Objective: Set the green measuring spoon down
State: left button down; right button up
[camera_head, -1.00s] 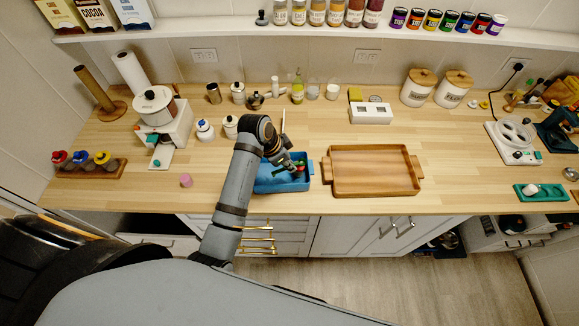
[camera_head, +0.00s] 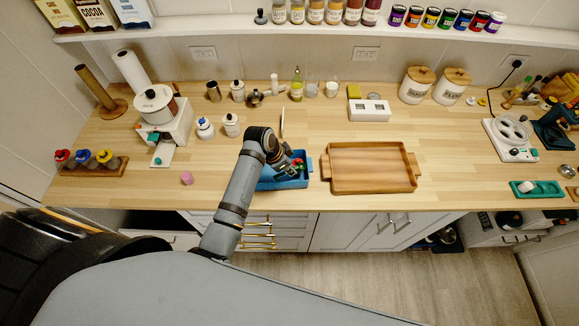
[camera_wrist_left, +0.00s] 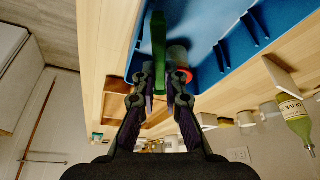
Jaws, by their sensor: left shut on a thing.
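My left gripper (camera_head: 288,171) is at the blue bin (camera_head: 294,184) on the counter and covers part of it. In the left wrist view, the fingertips (camera_wrist_left: 160,80) are shut on the green measuring spoon (camera_wrist_left: 158,45), a long narrow green strip. The spoon overlaps the near edge of the blue bin (camera_wrist_left: 225,35) in that view. Whether it touches the bin, I cannot tell. A grey and red item (camera_wrist_left: 181,66) shows just beside the spoon, partly hidden by a finger. My right gripper is not in view.
A wooden tray (camera_head: 372,168) stands close to the right of the bin. A pink object (camera_head: 187,178) lies to the left. Bottles and jars stand behind, including an oil bottle (camera_head: 297,85). The counter between the bin and the pink object is clear.

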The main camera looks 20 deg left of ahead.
pick_arm(q)
jog(key=c, duration=1.4)
grip_release()
jog(key=shift+r, duration=0.3)
jog(key=b+v, duration=0.3)
jog(key=v, duration=0.9)
jog(key=shift+r, duration=0.3)
